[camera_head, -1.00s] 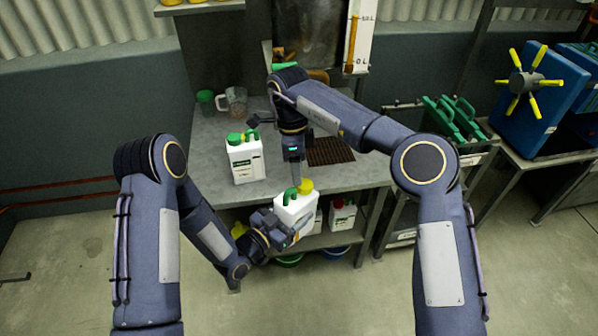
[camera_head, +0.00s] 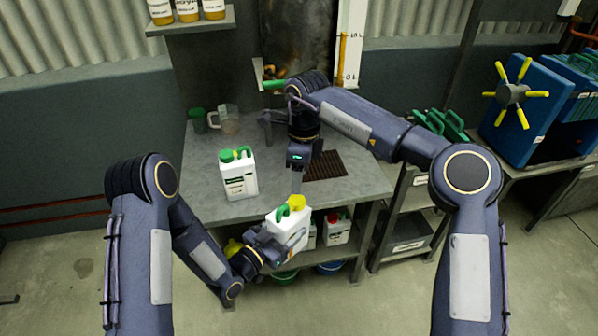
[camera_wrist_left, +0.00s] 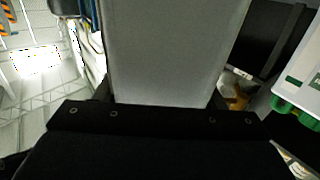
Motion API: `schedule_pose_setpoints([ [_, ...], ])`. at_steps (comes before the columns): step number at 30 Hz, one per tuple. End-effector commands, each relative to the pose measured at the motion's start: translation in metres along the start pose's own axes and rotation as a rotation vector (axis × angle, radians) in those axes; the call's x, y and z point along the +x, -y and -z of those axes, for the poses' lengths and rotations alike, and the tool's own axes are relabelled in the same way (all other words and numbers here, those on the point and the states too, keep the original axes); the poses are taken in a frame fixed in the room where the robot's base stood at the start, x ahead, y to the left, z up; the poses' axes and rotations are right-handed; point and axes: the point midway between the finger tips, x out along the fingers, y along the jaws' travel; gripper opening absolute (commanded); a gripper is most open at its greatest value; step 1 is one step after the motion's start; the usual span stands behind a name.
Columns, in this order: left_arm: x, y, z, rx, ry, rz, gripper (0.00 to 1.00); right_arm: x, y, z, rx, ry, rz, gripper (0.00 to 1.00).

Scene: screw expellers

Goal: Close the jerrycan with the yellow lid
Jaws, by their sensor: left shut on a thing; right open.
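A white jerrycan (camera_head: 288,229) with a green handle (camera_head: 283,212) is held tilted in front of the workbench edge. The yellow lid (camera_head: 296,201) is at its top, at the neck; I cannot tell how tightly it sits. My left gripper (camera_head: 271,243) is shut on the jerrycan's body from the lower left. In the left wrist view, the jerrycan's pale wall (camera_wrist_left: 175,50) fills the middle between the fingers. My right gripper (camera_head: 297,184) points down just above the yellow lid and is open; its fingers are small, and whether they touch the lid is unclear.
Another white jerrycan with a green lid (camera_head: 238,175) stands on the workbench (camera_head: 265,185). A green cup (camera_head: 198,119) and a clear jug (camera_head: 227,120) stand behind it. A dark grate (camera_head: 326,166) lies right of my right gripper. A red-lidded jerrycan (camera_head: 338,230) is on the lower shelf.

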Motion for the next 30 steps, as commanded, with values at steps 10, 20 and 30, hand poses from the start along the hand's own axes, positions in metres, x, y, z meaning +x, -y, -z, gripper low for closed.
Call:
schedule_pose_setpoints([
  [10, 0.001, 0.0, 0.003, 0.001, -0.008, 0.0, 0.0, 0.052, 0.0, 0.001, -0.001, -0.003, -0.002, 0.55],
  [20, 0.001, 0.0, 0.003, 0.001, -0.008, 0.0, 0.0, 0.074, 0.0, 0.001, 0.001, -0.001, -0.001, 0.55],
  [30, 0.001, 0.0, 0.003, 0.001, -0.008, 0.0, 0.0, 0.073, 0.0, 0.001, 0.0, -0.001, 0.0, 0.4],
])
